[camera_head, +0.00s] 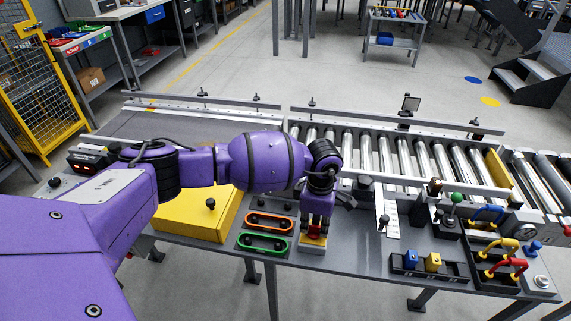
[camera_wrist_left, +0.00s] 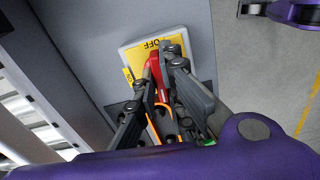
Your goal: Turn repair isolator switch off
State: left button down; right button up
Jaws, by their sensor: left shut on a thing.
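The isolator switch (camera_head: 312,248) is a pale box with a yellow face and a red handle, at the front middle of the bench in the head view. In the left wrist view its yellow plate (camera_wrist_left: 177,45) reads OFF, and the red handle (camera_wrist_left: 154,62) stands between my fingers. My left gripper (camera_head: 314,230) reaches down onto the switch from above. In the left wrist view its fingers (camera_wrist_left: 160,80) are shut on the red handle. The fingers hide part of the handle and plate. My right gripper is in neither view.
An orange-rimmed slot plate (camera_head: 269,223) and a green-rimmed one (camera_head: 262,244) lie just left of the switch. A yellow box (camera_head: 195,222) stands farther left. Rollers (camera_head: 400,155) run behind. A rack with blue and yellow blocks (camera_head: 428,265) sits to the right.

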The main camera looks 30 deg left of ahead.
aim_at(315, 225)
pick_arm(q)
jog(key=shift+w+r+n, duration=0.15)
jog(key=shift+n, duration=0.35)
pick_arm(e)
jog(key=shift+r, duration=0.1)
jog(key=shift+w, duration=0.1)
pick_arm(q)
jog(key=c, duration=1.8)
grip_release()
jog(key=shift+c, duration=0.2)
jog(key=shift+r, duration=0.1)
notch_tip(315, 225, up, 12)
